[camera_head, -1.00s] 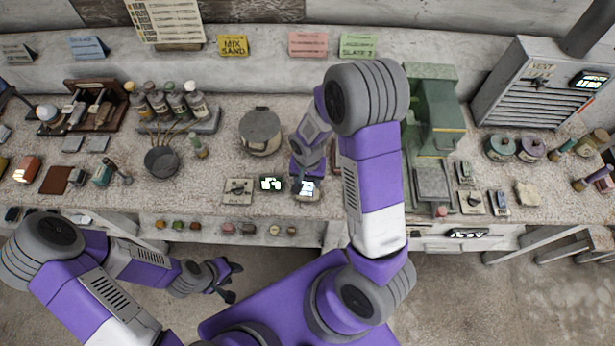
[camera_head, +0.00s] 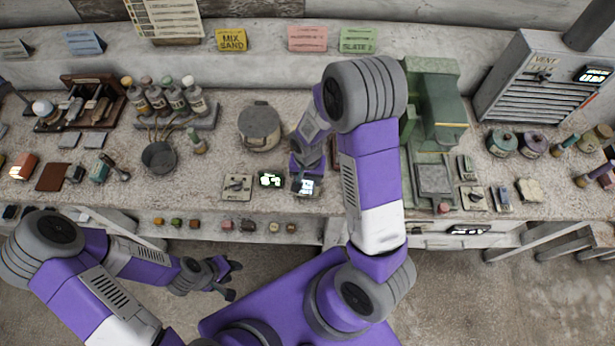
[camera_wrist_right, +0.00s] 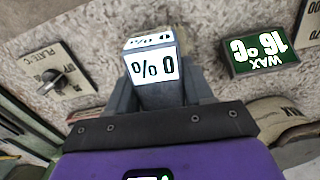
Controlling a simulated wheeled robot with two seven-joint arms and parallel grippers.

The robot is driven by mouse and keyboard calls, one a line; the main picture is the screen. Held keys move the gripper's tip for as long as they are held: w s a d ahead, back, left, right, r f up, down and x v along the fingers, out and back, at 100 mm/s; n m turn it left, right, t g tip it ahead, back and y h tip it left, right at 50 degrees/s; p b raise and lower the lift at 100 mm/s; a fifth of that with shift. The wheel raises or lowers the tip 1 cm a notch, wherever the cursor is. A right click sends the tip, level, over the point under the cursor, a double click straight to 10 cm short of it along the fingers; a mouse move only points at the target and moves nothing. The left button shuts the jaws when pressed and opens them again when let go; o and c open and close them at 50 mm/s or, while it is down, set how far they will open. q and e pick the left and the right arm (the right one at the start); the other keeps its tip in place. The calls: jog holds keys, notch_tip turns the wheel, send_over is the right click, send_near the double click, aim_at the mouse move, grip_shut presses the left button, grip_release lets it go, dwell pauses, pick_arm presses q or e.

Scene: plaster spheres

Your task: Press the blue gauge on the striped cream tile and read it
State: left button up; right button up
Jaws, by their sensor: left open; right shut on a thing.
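My right gripper (camera_head: 305,185) is low over the front of the bench, shut on a small grey-blue gauge with a lit white display (camera_head: 307,187). In the right wrist view the gauge (camera_wrist_right: 155,75) sits between the fingers (camera_wrist_right: 160,105), and its display reads 0 %, upside down in that view. Whether its lower end touches anything is hidden. My left gripper (camera_head: 226,278) is open and empty, in front of the bench and below its top.
A dial plate (camera_head: 237,187) and a lit WAX readout of 16 °C (camera_head: 270,180) lie just left of the right gripper. A lidded pot (camera_head: 260,127) stands behind. A green machine (camera_head: 436,105) stands to the right, beyond my right arm.

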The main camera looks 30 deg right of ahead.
jog(key=shift+f+b, duration=0.5)
jog(key=shift+f, duration=0.05)
dwell(1.3)
jog(key=shift+r, duration=0.1)
jog(key=shift+r+p, duration=2.85)
jog(key=shift+r, duration=0.6)
